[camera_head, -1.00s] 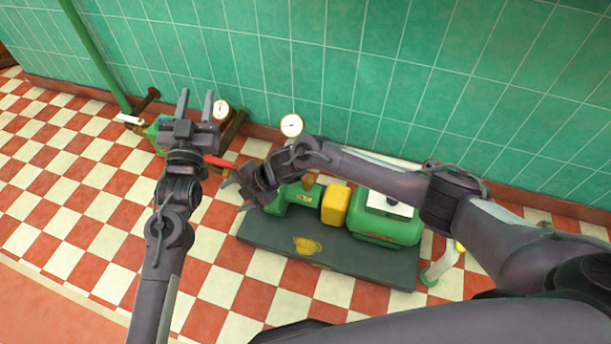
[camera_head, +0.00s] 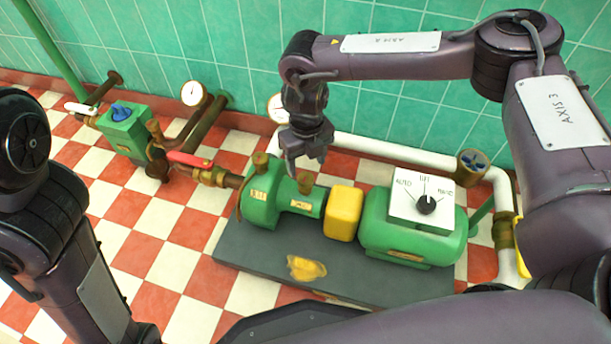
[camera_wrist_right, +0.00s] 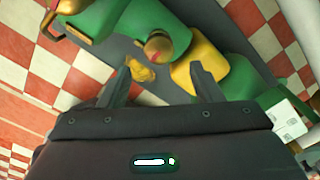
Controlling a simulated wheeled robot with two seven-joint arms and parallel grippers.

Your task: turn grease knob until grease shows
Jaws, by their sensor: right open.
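A brass knob (camera_head: 305,182) stands on top of the green pump housing (camera_head: 262,200), near the yellow block. I take it for the grease knob. My right gripper (camera_head: 307,164) points down just above it, open and apparently empty. In the right wrist view the knob (camera_wrist_right: 158,46), with a red mark, lies beyond and between the open fingertips (camera_wrist_right: 163,70). A yellow patch (camera_head: 305,268) lies on the dark base plate; whether it is grease I cannot tell. My left gripper is out of view; only its arm shows at the left.
A second brass cap (camera_head: 261,160) stands left of the knob. The yellow block (camera_head: 343,212) and the green motor with a white dial box (camera_head: 420,208) are to the right. A red-handled valve (camera_head: 190,159) and a white pipe (camera_head: 360,150) are nearby. Checkered floor is free in front.

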